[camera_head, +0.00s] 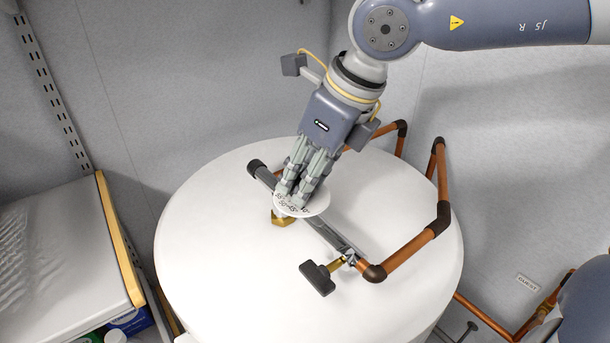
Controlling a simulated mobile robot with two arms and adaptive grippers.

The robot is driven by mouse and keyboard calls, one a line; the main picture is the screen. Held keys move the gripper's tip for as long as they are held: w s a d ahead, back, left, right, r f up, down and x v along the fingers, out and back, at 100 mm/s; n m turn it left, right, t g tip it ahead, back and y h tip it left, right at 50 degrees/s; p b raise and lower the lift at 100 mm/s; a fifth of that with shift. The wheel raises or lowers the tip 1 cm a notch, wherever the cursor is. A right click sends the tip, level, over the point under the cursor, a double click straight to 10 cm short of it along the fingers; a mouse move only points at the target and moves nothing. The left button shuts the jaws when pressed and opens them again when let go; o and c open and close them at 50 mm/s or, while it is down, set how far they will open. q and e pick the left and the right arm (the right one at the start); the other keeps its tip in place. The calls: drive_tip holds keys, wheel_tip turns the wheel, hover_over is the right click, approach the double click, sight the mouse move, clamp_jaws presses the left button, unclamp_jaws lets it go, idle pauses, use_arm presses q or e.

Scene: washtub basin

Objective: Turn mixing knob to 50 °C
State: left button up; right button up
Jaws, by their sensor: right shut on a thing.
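The mixing knob is at the white round dial (316,204) with printed numbers, on a grey valve body and pipe (333,237) over the white round tub top. A brass fitting (283,218) shows just below the dial. My right gripper (291,196) reaches down from above, with its fingers shut on the mixing knob at the dial. The fingers hide the knob itself and part of the numbers, so I cannot read the setting. My left gripper is not in view.
A dark-handled valve (318,278) and copper pipes (410,248) lie to the right of the dial. The white round top (215,245) is otherwise bare. A shelf with a wooden edge (120,240) stands at the left. Grey walls close in behind.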

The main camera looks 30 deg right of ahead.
drive_tip(key=n, duration=0.2)
drive_tip(key=n+g+y, duration=0.1)
drive_tip(key=n, duration=0.2)
drive_tip(key=shift+w+d+y, duration=0.1)
drive_tip(key=shift+y, duration=0.2)
drive_tip(key=n+g, duration=0.1)
drive_tip(key=n, duration=0.1)
drive_tip(key=n+g, duration=0.1)
drive_tip(key=n, duration=0.2)
drive_tip(key=shift+w+y, duration=0.15)
drive_tip(key=shift+y, duration=0.25)
drive_tip(key=shift+n, duration=0.3)
drive_tip(key=o, duration=1)
drive_tip(key=shift+d, duration=0.1)
drive_tip(key=shift+o, duration=0.2)
drive_tip(key=shift+r, duration=0.15)
drive_tip(key=v, duration=1.1)
drive_tip(key=shift+r, duration=0.4)
